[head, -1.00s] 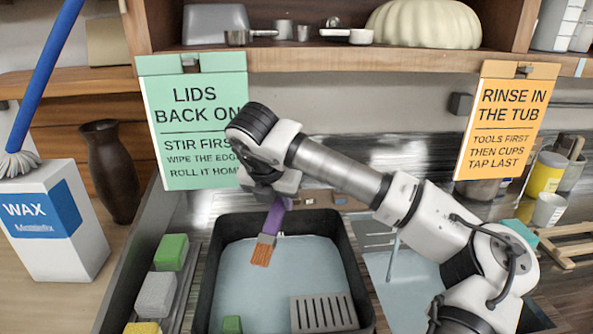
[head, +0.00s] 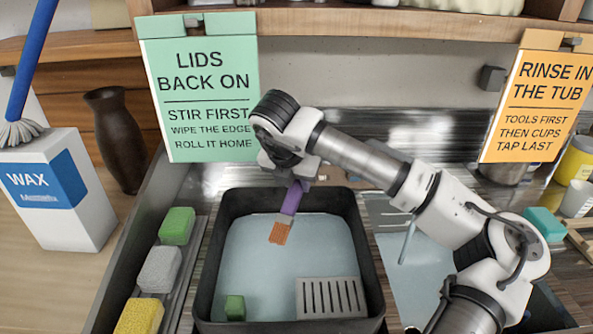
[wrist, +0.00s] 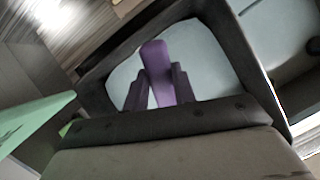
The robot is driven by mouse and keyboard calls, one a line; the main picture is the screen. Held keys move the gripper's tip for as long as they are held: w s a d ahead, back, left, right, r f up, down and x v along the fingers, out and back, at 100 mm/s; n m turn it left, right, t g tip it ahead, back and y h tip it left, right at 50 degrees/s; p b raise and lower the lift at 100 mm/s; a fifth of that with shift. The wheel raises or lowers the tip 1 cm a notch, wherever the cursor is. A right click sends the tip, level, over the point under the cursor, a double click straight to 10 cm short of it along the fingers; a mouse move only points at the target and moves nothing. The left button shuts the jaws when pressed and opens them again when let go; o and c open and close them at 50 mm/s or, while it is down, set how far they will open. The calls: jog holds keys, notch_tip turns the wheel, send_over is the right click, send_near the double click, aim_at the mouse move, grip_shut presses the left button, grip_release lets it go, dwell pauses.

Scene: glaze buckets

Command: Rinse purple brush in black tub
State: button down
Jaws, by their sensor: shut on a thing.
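The purple brush (head: 291,199) has a purple handle and orange-brown bristles that point down and to the left. My gripper (head: 297,181) is shut on its handle, and the brush hangs over the black tub (head: 366,262). The bristles show against the pale water in the tub; I cannot tell whether they touch it. In the wrist view, the purple handle (wrist: 157,70) sits between the two dark fingers of my gripper (wrist: 159,88). The black tub's rim (wrist: 98,87) shows beyond them.
A grey slotted plate (head: 330,297) and a small green block (head: 235,307) are in the tub. Green (head: 177,225), grey (head: 159,269) and yellow (head: 139,316) sponges lie left of it. A second basin (head: 410,280) is right, partly behind my arm. A green sign (head: 205,100) hangs behind.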

notch_tip(320, 180, down, 13)
jog(key=b, duration=1.2)
jog(key=shift+b, duration=0.4)
jog(key=shift+r, duration=0.1)
